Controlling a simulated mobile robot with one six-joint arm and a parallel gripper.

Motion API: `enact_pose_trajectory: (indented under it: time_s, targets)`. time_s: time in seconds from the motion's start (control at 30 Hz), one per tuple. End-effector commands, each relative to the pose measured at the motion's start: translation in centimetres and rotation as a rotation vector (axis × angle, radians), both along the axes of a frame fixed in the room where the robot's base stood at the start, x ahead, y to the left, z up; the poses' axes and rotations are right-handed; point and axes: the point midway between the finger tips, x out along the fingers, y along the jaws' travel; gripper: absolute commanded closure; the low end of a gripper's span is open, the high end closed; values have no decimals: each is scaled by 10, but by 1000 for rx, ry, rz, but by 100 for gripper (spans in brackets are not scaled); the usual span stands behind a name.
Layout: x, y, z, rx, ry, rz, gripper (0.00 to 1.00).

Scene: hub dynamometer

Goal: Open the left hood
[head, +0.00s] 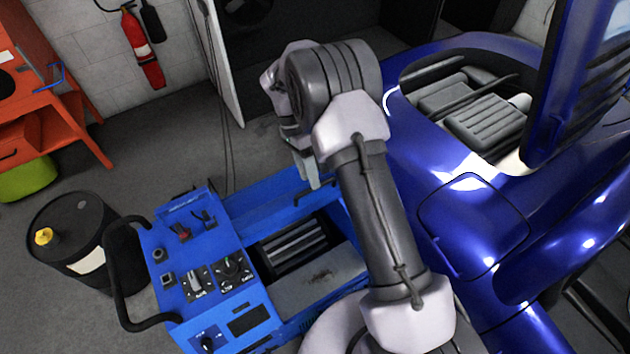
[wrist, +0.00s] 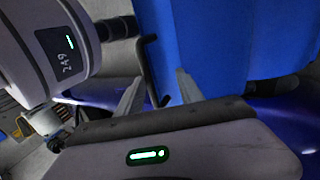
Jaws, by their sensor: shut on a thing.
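The blue dynamometer unit (head: 205,245) stands at the lower middle of the head view. A blue hood panel (head: 262,197) lies along its far side, next to an open bay with dark ribbed rollers (head: 292,250). My gripper (head: 314,180) is at this panel, partly hidden by my own wrist. In the wrist view, the blue panel (wrist: 225,45) fills the upper right. A thin dark handle (wrist: 149,70) runs along its edge and passes between the fingers of my gripper (wrist: 160,88), which is shut on it. The panel's exact tilt is hard to tell.
A blue car (head: 475,225) with a raised panel (head: 580,85) stands close on the right. A black drum (head: 72,232) is at the left, beside the unit's black rail (head: 122,285). An orange bench (head: 45,100) and fire extinguisher (head: 143,50) are behind. Floor between is clear.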

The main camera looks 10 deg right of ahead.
Motion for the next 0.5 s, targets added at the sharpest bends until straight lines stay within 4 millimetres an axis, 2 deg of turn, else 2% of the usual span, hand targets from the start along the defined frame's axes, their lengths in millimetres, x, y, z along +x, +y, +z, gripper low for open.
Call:
enact_pose_trajectory:
  time_s: [0.03, 0.47, 0.5]
  targets:
    - [3, 2, -6, 5, -6, 8, 100]
    - [4, 3, -6, 5, -4, 5, 100]
    - [4, 3, -6, 5, -4, 5, 60]
